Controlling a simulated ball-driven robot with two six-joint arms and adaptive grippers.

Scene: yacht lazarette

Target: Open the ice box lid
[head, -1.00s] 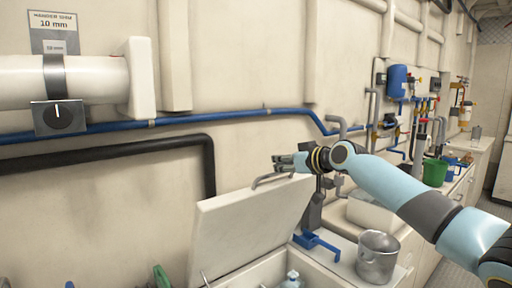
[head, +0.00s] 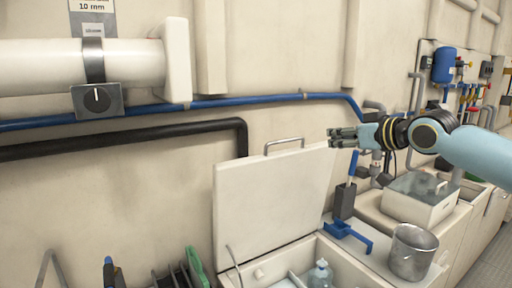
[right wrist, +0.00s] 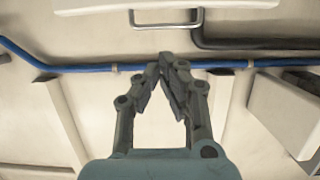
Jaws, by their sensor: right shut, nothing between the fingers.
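The ice box lid (head: 270,200) is a cream panel standing raised and steep in the head view. Its metal bar handle (head: 284,145) is at the top edge. The handle also shows in the right wrist view (right wrist: 166,19), beyond the fingertips. The ice box (head: 295,274) is open below, with a clear bottle (head: 320,275) inside. My right gripper (head: 331,138) is shut and empty, right of the handle near the lid's upper right corner, apart from the handle. It shows in the right wrist view (right wrist: 168,60) with its tips together. My left gripper is not in view.
Right of the box are a blue scoop (head: 347,234), a metal bucket (head: 412,252) and a grey holder (head: 344,201) with a blue handle. A cream bin (head: 419,201) stands behind. A black pipe (head: 120,138) and blue pipe (head: 240,101) run along the wall behind the lid.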

